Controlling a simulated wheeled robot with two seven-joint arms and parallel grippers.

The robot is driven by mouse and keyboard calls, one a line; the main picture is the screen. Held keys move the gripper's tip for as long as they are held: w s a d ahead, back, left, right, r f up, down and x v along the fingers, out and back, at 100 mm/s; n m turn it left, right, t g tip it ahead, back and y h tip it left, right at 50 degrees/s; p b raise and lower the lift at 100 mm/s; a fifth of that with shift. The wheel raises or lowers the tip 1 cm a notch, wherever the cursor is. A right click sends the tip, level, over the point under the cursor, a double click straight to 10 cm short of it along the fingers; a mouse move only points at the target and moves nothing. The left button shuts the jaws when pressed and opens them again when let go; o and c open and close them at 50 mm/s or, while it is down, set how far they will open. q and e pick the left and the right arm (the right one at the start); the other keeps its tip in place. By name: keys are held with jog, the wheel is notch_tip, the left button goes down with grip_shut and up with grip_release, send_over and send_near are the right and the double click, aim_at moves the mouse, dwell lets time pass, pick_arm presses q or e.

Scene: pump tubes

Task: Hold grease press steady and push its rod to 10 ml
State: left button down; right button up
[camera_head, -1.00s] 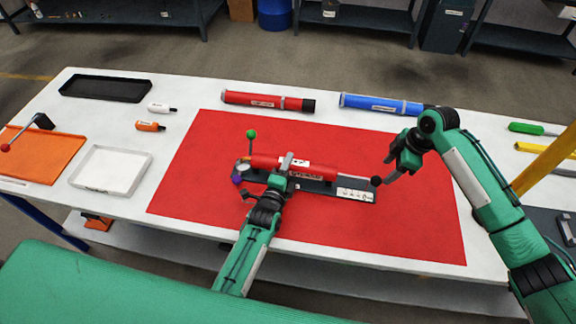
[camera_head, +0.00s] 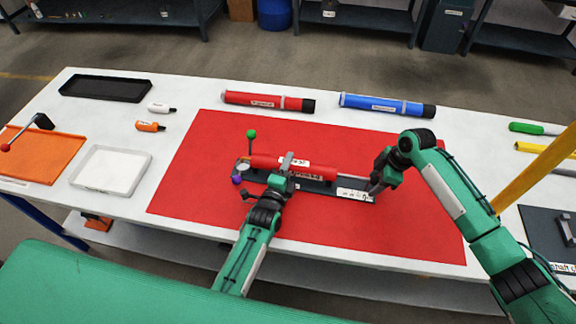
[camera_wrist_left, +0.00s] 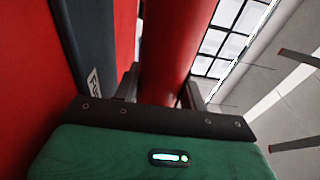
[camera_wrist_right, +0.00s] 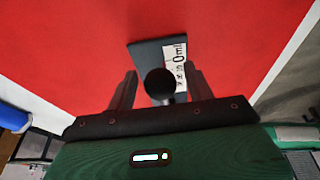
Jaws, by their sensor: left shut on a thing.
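The grease press has a red barrel (camera_head: 262,161) lying over a dark base (camera_head: 325,188) on the red mat. My left gripper (camera_head: 286,167) is shut on the barrel; the barrel runs between its fingers in the left wrist view (camera_wrist_left: 172,55). A grey rod (camera_head: 352,180) comes out of the barrel's right end. My right gripper (camera_head: 377,181) is at the rod's outer end. In the right wrist view, the black end knob (camera_wrist_right: 159,83) lies between its parted fingers, with gaps at both sides. A white scale label (camera_wrist_right: 174,62) is partly hidden behind the knob.
A red tube (camera_head: 265,101) and a blue tube (camera_head: 385,105) lie behind the mat (camera_head: 420,220). A green ball-topped lever (camera_head: 251,134) stands at the press's left end. Trays and small bottles are at the left. The front mat is clear around my left arm.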

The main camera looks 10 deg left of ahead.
jog(key=c, duration=0.9)
jog(key=shift+a, duration=1.05)
jog(key=shift+d, duration=0.3)
jog(key=o, duration=1.2)
jog(key=shift+v, duration=3.55)
